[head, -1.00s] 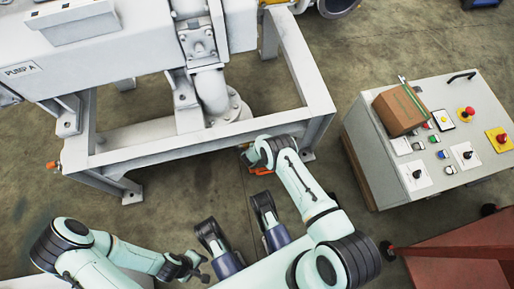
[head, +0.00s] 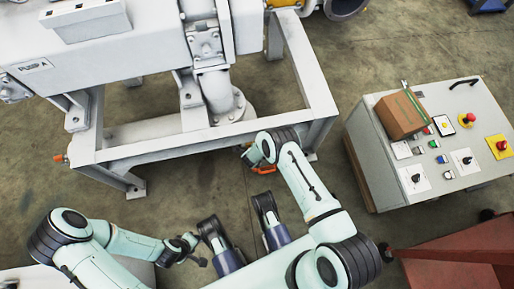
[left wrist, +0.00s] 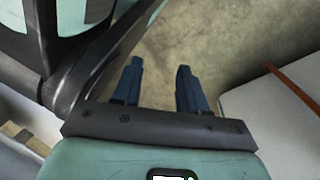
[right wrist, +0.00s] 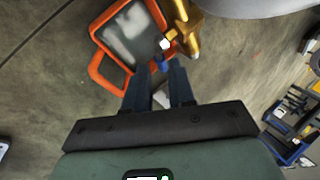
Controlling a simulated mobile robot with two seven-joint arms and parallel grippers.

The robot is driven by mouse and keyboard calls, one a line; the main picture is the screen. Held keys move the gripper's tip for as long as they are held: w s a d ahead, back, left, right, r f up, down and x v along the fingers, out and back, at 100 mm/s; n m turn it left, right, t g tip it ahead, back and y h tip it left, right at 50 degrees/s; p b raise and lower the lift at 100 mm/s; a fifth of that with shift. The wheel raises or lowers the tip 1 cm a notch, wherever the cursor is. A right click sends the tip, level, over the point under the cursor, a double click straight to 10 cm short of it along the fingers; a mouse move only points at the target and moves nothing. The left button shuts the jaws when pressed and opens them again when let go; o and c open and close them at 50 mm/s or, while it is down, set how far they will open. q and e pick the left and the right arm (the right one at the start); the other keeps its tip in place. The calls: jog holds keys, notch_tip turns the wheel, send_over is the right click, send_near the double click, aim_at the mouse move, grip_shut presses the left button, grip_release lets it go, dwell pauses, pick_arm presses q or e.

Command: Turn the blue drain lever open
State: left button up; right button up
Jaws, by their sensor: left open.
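In the right wrist view a small blue piece (right wrist: 160,64), which looks like the drain lever, sits beside a brass-yellow valve body (right wrist: 186,30). My right gripper (right wrist: 162,70) has its two dark fingers reaching to this blue piece, with a gap between the fingers. I cannot tell whether they grip it or only stand around it. In the head view my right wrist hides the lever and most of the gripper. My left gripper (left wrist: 160,66) is open and empty, over bare floor; in the head view it is low at the left (head: 190,250).
An orange-framed tray (right wrist: 128,38) lies on the floor beside the valve. The white pump frame (head: 215,145) stands just beyond my right arm. A grey control console (head: 365,155) with a cardboard box (head: 400,116) stands at right. A red object (head: 460,270) is at lower right.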

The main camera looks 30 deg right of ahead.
pick_arm(q)
jog(key=w+d+r+t+p, duration=0.1)
jog(key=w+r+t+p, duration=0.1)
jog(key=w+r, duration=0.4)
jog(key=shift+w+r+t+p, duration=0.2)
jog(key=shift+w+t+p, duration=0.15)
jog(key=shift+p, duration=0.25)
pick_arm(e)
jog(key=v, duration=0.8)
jog(key=shift+r, duration=0.15)
jog(key=shift+s, duration=0.1)
